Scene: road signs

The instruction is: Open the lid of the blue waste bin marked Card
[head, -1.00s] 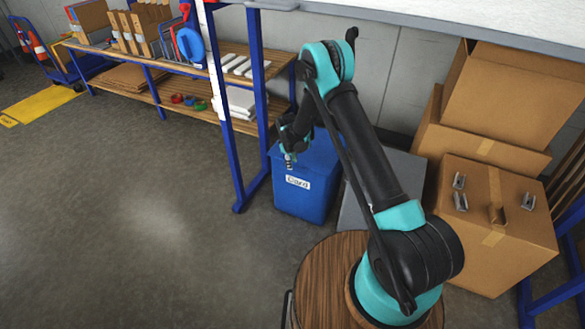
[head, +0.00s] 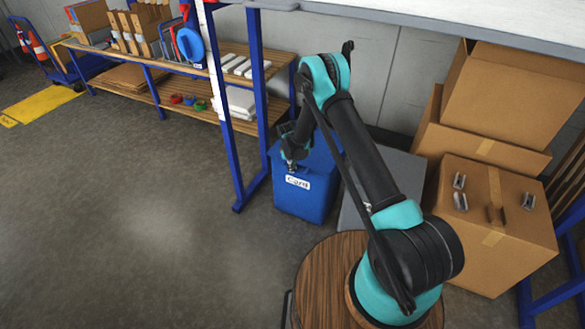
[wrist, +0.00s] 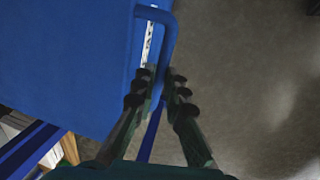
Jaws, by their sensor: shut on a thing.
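The blue waste bin (head: 312,203) stands on the floor under the bench, left of my arm. Its white Card label (head: 297,182) faces the front. The lid (head: 322,152) looks down on the bin, partly hidden by my arm. My gripper (head: 291,166) is at the front upper edge of the bin, just above the label. In the wrist view the blue lid (wrist: 65,55) fills the left side, with a blue handle bar (wrist: 170,30) at its edge. My gripper (wrist: 159,78) has one finger each side of this bar and is shut on it.
A grey bin (head: 358,215) stands right beside the blue one. Cardboard boxes (head: 490,225) are stacked further right. A blue bench leg (head: 228,150) and a wooden shelf (head: 150,95) are to the left. The floor (head: 130,220) in front is clear.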

